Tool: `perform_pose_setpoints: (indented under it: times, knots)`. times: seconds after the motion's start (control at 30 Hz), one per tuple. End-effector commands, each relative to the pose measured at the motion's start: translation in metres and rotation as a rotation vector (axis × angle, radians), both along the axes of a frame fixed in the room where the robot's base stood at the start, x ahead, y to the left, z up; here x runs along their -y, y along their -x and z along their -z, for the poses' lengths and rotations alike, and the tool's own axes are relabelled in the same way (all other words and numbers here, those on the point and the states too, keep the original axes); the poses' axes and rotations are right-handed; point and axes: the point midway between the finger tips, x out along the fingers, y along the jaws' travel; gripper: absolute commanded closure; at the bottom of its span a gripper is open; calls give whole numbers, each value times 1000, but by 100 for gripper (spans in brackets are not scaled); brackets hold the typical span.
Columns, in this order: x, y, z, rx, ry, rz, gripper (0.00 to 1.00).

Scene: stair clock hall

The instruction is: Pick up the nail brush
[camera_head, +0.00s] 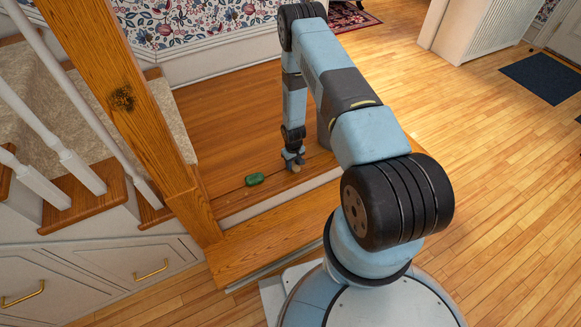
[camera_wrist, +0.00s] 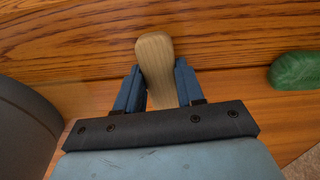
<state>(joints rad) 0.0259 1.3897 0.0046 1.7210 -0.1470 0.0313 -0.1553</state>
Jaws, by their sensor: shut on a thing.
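The nail brush (camera_wrist: 156,62) shows in the wrist view as a pale wooden piece with a rounded end. My gripper (camera_wrist: 158,88) has one blue finger on each side of it and is shut on it. The lower part of the brush is hidden between the fingers, and its bristles are not visible. In the head view my gripper (camera_head: 293,165) is low at the wooden landing, with a small tan bit of the brush (camera_head: 296,169) showing at its tip. I cannot tell whether the brush touches the wood.
A green object (camera_head: 254,179) lies on the landing (camera_head: 235,130) to the left of my gripper; it also shows at the right of the wrist view (camera_wrist: 296,71). A wooden newel post (camera_head: 130,100) and balusters stand at the left. A grey cylindrical thing stands close to my gripper.

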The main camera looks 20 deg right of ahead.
Motion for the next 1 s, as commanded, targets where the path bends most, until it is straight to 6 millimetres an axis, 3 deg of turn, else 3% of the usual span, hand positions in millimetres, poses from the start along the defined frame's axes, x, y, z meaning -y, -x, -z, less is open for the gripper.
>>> perform_pose_setpoints:
  times: [0.47,0.63,0.93,1.0]
  knots:
    - [0,-1,-9,1,0,0,93]
    - [0,-1,-35,2,0,1,93]
    - [-41,35,-96,1,0,-2,93]
    - [-55,48,-101,-2,0,-6,93]
